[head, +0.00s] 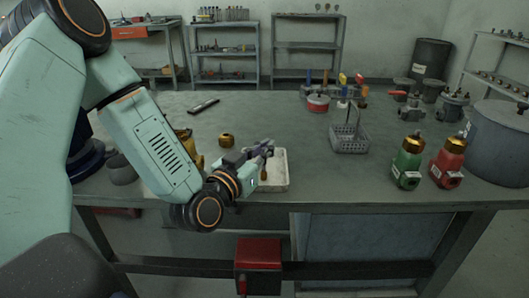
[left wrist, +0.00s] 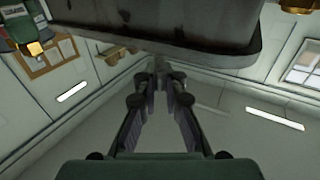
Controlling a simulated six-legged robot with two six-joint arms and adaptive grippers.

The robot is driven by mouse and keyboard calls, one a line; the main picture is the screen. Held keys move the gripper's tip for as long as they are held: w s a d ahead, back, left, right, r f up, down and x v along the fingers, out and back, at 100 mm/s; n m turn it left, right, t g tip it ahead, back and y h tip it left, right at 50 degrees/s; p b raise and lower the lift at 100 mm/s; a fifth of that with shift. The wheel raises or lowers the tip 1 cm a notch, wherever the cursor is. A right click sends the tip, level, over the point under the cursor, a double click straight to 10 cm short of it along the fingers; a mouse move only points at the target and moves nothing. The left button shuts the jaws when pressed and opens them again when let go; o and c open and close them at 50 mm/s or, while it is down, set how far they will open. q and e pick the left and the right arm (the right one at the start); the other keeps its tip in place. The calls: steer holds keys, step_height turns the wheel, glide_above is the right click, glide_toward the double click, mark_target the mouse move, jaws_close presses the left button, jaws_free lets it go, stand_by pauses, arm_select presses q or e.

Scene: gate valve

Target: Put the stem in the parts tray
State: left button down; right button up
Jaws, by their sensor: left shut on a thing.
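The pale parts tray (head: 281,180) lies near the front edge of the table in the head view. My left gripper (head: 269,147) is above the tray, its fingers pointing to the right. It is shut on a thin piece, probably the stem (head: 263,173), whose brownish end shows just below the fingers over the tray. Whether that end touches the tray cannot be told. In the left wrist view the two fingers (left wrist: 161,72) come close together at their tips, and the held piece is hard to make out. My right gripper is not in view.
A brass nut (head: 227,140) stands behind the tray, and a wire basket (head: 349,138) to its right. Green (head: 408,165) and red (head: 449,165) bottle-shaped parts stand further right, beside a large grey drum (head: 497,145). A dark flat object (head: 204,106) lies at the back left.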

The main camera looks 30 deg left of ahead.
arm_select(q)
steer(key=shift+s+r, duration=0.1)
steer(key=shift+s, duration=0.15)
steer(key=c, duration=1.6)
jaws_free()
steer(key=shift+w+f, duration=0.2)
steer(key=shift+f, duration=0.05)
steer(key=shift+o, duration=0.8)
steer(key=shift+s+r, duration=0.15)
steer(key=shift+s, duration=0.05)
steer(key=shift+w, duration=0.1)
